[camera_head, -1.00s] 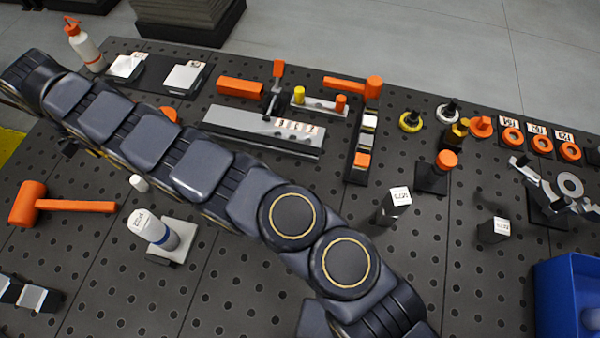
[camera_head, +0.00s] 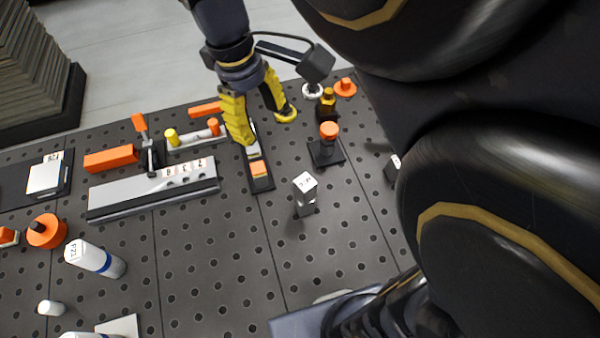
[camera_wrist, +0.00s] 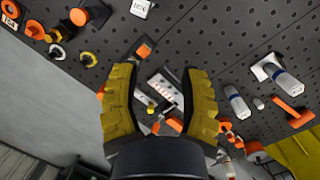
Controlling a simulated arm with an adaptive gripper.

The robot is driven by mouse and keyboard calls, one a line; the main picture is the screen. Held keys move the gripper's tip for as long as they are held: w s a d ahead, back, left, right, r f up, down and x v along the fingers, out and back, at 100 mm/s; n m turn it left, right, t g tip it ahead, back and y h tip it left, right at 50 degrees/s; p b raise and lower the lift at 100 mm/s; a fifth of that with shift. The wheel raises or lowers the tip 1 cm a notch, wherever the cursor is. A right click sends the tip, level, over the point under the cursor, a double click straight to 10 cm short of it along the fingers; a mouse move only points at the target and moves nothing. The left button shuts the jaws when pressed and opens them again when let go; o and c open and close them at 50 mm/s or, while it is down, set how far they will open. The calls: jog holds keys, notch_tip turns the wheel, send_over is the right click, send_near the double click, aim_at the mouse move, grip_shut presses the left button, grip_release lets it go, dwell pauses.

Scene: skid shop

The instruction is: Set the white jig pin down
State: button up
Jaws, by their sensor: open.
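A small white cylinder (camera_head: 50,308), which looks like the white jig pin, is on the dark perforated table at the lower left of the head view. It also shows small in the wrist view (camera_wrist: 258,102), right of centre. My gripper (camera_head: 266,128) is at the table's far side, well away from the pin. Its two yellow fingers are spread apart with nothing between them, near a narrow black rack (camera_head: 263,184) holding an orange block. The wrist view shows the open fingers (camera_wrist: 158,72) too.
A grey labelled rail (camera_head: 120,200) and an orange block (camera_head: 110,158) lie left of my gripper. A white labelled cylinder (camera_head: 92,256) is near the pin. Bare table lies mid-front.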

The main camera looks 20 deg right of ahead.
jog(key=s+d+f+m, duration=0.1)
jog(key=s+d+m, duration=0.2)
jog(key=s, duration=0.4)
jog(key=s+d+f+m+y, duration=0.1)
jog(key=s+d+f+m, duration=0.1)
jog(key=s+m, duration=0.3)
jog(key=s+d, duration=0.1)
jog(key=s, duration=0.2)
jog(key=shift+s+g+y, duration=0.3)
jog(key=shift+g, duration=0.1)
jog(key=shift+a, duration=0.1)
